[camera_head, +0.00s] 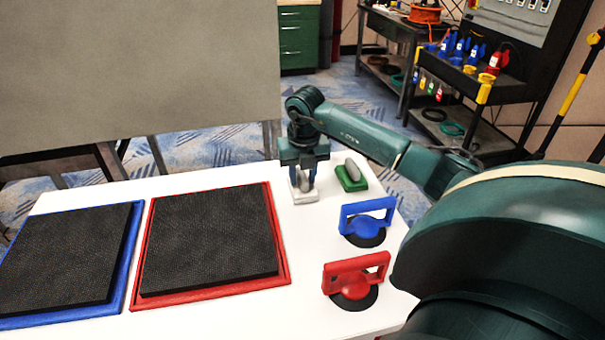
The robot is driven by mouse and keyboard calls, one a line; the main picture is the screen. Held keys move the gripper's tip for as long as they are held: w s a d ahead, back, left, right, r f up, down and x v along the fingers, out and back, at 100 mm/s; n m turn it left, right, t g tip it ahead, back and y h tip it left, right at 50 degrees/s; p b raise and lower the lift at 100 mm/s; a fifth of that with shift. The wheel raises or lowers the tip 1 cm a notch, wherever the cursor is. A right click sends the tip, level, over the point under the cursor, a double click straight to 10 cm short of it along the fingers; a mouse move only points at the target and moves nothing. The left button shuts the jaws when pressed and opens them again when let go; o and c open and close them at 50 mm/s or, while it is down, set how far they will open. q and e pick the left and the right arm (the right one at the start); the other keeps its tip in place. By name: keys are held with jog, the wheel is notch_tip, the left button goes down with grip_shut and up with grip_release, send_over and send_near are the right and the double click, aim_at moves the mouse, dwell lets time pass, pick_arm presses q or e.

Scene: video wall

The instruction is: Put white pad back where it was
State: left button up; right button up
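The white pad (304,197) is at the back right of the white table, left of a green pad (351,180) with a grey handle. My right gripper (303,178) points down over the white pad, its fingers at the pad's upper part. The gripper hides most of the handle, so I cannot tell whether the fingers are closed on it or only around it. The pad appears on or very close to the table top. My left gripper is not in view.
A blue suction lifter (367,226) and a red suction lifter (354,280) stand at the table's right. Black panels lie in a blue frame (127,255) and a red frame (215,296) to the left. A large grey board (140,70) stands behind the table.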

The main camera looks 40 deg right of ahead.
aim_at(304, 179)
jog(key=shift+o, duration=0.8)
jog(key=shift+r, duration=0.35)
pick_arm(q)
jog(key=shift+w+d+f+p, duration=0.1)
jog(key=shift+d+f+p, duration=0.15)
jog(key=shift+p, duration=0.25)
pick_arm(e)
notch_tip(304, 179, up, 12)
jog(key=s, duration=0.1)
jog(key=shift+s+a+f, duration=0.15)
jog(key=shift+a+f, duration=0.1)
jog(key=shift+a, duration=0.1)
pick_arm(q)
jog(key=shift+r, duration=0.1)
pick_arm(e)
jog(key=shift+r, duration=0.1)
